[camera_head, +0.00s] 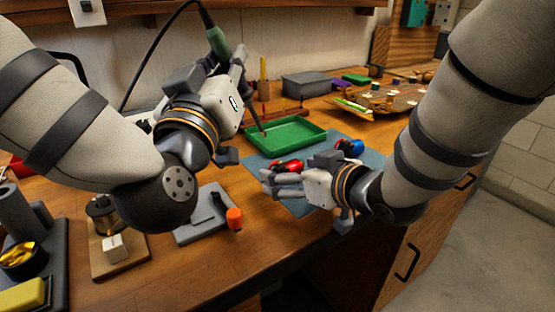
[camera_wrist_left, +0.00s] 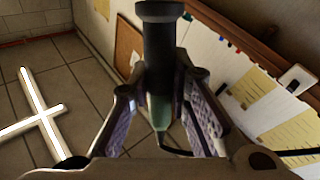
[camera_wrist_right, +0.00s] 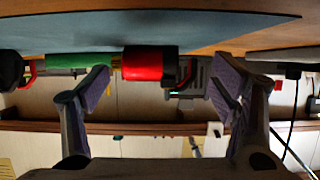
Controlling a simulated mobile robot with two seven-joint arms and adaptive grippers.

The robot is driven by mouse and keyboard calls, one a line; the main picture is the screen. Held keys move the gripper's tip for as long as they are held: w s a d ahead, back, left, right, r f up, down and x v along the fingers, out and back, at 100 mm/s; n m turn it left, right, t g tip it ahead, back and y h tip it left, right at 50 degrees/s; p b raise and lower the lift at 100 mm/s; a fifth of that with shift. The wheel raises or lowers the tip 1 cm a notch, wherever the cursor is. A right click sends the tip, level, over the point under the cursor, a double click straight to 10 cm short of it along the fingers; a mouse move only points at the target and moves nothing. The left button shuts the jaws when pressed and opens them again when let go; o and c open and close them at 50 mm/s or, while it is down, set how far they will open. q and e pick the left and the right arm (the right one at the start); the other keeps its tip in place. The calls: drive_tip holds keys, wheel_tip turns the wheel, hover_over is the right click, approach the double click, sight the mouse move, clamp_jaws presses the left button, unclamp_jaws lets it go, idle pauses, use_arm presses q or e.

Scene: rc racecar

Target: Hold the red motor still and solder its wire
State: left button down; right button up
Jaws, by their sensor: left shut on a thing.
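The red motor (camera_head: 287,166) is on the blue mat (camera_head: 302,207). It also shows in the right wrist view (camera_wrist_right: 142,63), between the fingers, with a dark-and-red wire end (camera_wrist_right: 184,78) beside it. My right gripper (camera_head: 270,181) is at the motor, its fingers open on either side with gaps showing. My left gripper (camera_head: 236,68) is shut on the soldering iron (camera_head: 217,42), green-handled and raised above the bench, its thin tip slanting down toward the green tray. In the left wrist view the iron (camera_wrist_left: 158,108) sits between the fingers. The motor's contacts are too small to make out.
A green tray (camera_head: 286,134) lies behind the mat, and a blue motor (camera_head: 350,146) sits right of the red one. A grey stand (camera_head: 203,216), an orange-handled tool (camera_head: 234,218) and a spool stand (camera_head: 120,256) occupy the front left. The iron's cord (camera_head: 150,62) loops up behind my left arm.

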drive_tip(key=shift+r, duration=0.15)
drive_tip(key=shift+s+d+r, duration=0.15)
drive_tip(key=shift+s+d, duration=0.05)
drive_tip(key=shift+s, duration=0.05)
drive_tip(key=v, duration=1.1)
drive_tip(key=shift+s+d, duration=0.1)
drive_tip(key=shift+s, duration=0.05)
